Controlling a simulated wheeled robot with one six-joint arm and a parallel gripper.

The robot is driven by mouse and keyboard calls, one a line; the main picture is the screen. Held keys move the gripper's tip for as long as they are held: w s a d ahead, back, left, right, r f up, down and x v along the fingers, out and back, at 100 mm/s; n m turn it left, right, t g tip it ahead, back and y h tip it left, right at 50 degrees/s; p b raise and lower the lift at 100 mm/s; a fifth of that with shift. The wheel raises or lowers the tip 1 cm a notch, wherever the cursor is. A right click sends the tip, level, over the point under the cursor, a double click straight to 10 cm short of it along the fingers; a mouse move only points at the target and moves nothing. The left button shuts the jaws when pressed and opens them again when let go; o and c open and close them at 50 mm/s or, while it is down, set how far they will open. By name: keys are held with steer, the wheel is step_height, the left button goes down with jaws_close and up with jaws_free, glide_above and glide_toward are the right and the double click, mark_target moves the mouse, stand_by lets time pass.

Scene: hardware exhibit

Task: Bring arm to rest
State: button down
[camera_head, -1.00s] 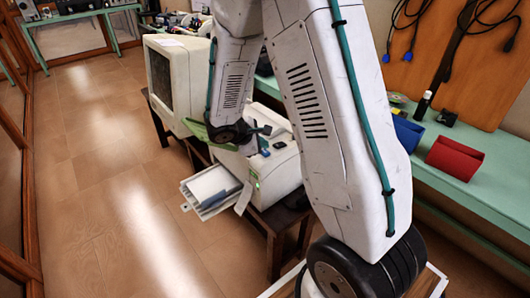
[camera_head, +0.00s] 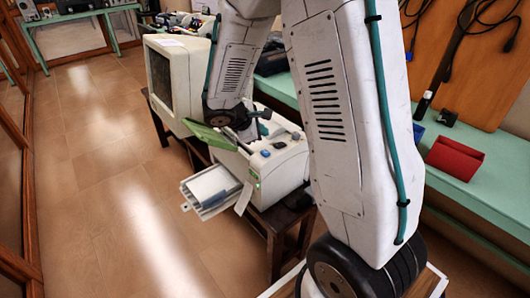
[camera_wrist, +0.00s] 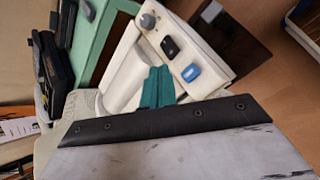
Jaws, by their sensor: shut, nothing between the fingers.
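My arm is folded in front of the head camera, its white links with a teal cable filling the centre right. My gripper shows in the wrist view as teal fingers (camera_wrist: 157,86) held together, with nothing between them. They appear over the white printer-like machine (camera_wrist: 193,50), which has a dark button, a blue button and a grey knob. In the head view that machine (camera_head: 280,165) stands below my wrist, with an open paper tray (camera_head: 212,188) in front. The gripper itself is mostly hidden there by my arm.
An old white monitor (camera_head: 178,82) stands left of the machine. A green bench (camera_head: 480,200) at right holds a red box (camera_head: 455,158) and a black bottle (camera_head: 423,106). Cables hang on a wooden board (camera_head: 490,75).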

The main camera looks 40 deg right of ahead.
stand_by(0.7)
steer(key=s+a+r+m+y, duration=0.3)
steer(key=s+a+r, duration=0.2)
steer(key=s, duration=0.4)
steer(key=s+a+r+m+y, duration=0.3)
steer(key=s+a+r+m, duration=0.1)
steer(key=s, duration=0.5)
steer(key=s+a+r+m+y, duration=0.3)
steer(key=s+a+r, duration=0.3)
steer(key=s+r, duration=0.2)
steer(key=shift+s+a+m, duration=0.3)
steer(key=shift+s+a, duration=0.05)
steer(key=shift+s, duration=0.25)
